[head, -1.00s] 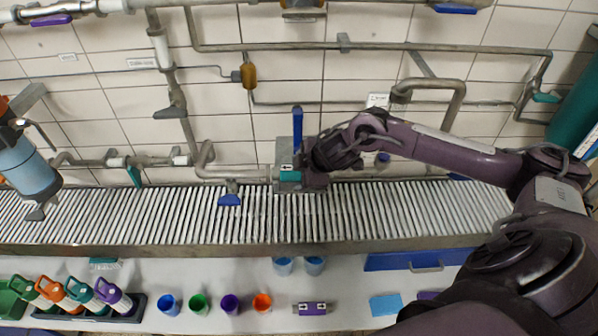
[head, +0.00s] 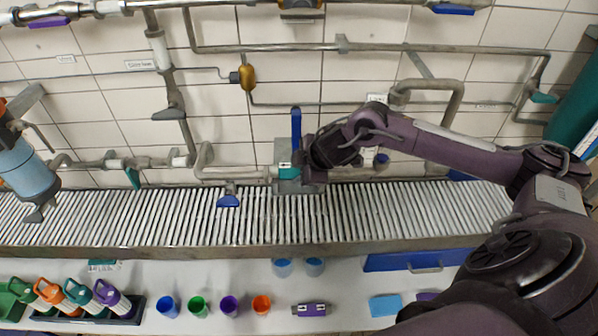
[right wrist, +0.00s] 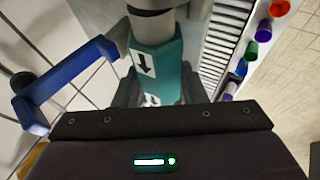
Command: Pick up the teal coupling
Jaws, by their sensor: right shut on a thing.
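The teal coupling (head: 285,171) has a white arrow label and sits in front of a grey block, at the right end of a horizontal pipe (head: 237,174). My right gripper (head: 300,172) reaches it from the right and is shut on it. In the right wrist view the teal coupling (right wrist: 158,66) stands just beyond the dark gripper body, with a grey pipe end against it. The fingertips are mostly hidden there. I cannot tell whether the coupling is apart from the pipe. My left gripper does not show.
A blue lever handle (head: 296,128) rises right behind the coupling, and a blue valve handle (head: 229,201) hangs to its left. Below are a slatted conveyor (head: 150,215) and a bench with cups, a purple coupling (head: 312,310) and a bottle tray (head: 130,318). A blue-bodied device (head: 27,172) is at left.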

